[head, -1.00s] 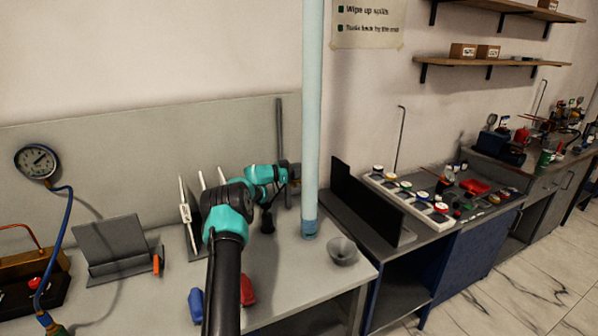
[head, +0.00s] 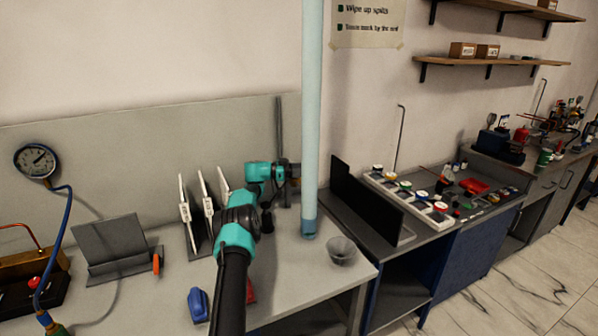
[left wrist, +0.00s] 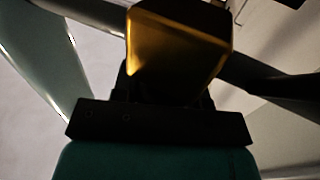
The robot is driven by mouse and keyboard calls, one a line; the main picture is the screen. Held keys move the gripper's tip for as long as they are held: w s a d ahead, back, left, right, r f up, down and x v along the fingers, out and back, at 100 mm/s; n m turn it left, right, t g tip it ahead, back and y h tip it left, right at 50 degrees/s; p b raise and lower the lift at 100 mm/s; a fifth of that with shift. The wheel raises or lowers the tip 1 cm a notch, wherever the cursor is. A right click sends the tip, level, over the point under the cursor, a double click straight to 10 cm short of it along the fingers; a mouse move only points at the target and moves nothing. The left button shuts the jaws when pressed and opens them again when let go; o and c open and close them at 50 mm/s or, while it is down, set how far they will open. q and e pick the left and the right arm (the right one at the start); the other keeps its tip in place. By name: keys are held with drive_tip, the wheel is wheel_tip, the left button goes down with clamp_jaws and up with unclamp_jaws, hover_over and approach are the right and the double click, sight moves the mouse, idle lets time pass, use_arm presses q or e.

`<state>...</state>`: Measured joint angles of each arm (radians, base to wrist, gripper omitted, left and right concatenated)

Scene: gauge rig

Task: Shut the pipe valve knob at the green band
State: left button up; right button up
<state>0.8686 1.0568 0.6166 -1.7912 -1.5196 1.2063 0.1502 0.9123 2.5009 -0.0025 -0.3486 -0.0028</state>
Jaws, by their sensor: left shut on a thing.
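My left gripper (head: 288,172) is at a thin grey upright pipe (head: 279,125) at the back of the bench. In the left wrist view a yellow-brown block-like part fills the space at the jaws; I take it as the valve knob (left wrist: 178,42), and the gripper is shut on it. A dark bar crosses behind it there, apparently the pipe. In the head view the gripper hides the knob. No green band can be made out, and how far the knob is turned cannot be told. My right gripper is not in view.
A pale blue column (head: 311,110) stands just right of the gripper. A grey funnel-like cup (head: 342,250) is by the bench's right edge. A rack of white upright pieces (head: 205,208), a grey stand (head: 110,243) and a dial gauge (head: 36,160) are to the left.

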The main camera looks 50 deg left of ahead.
use_arm(q)
drive_tip(key=shift+r, duration=0.1)
idle(0.5)
drive_tip(key=o, duration=0.9)
drive_tip(key=shift+o, duration=0.2)
drive_tip(key=shift+r, duration=1.75)
drive_tip(key=shift+d, duration=0.1)
drive_tip(key=shift+s+d, duration=0.15)
drive_tip(key=s+d+r, duration=0.1)
drive_tip(key=s+d, duration=0.9)
drive_tip(key=d, duration=0.1)
drive_tip(key=shift+s+d+r, duration=0.2)
drive_tip(key=shift+s+d, duration=0.05)
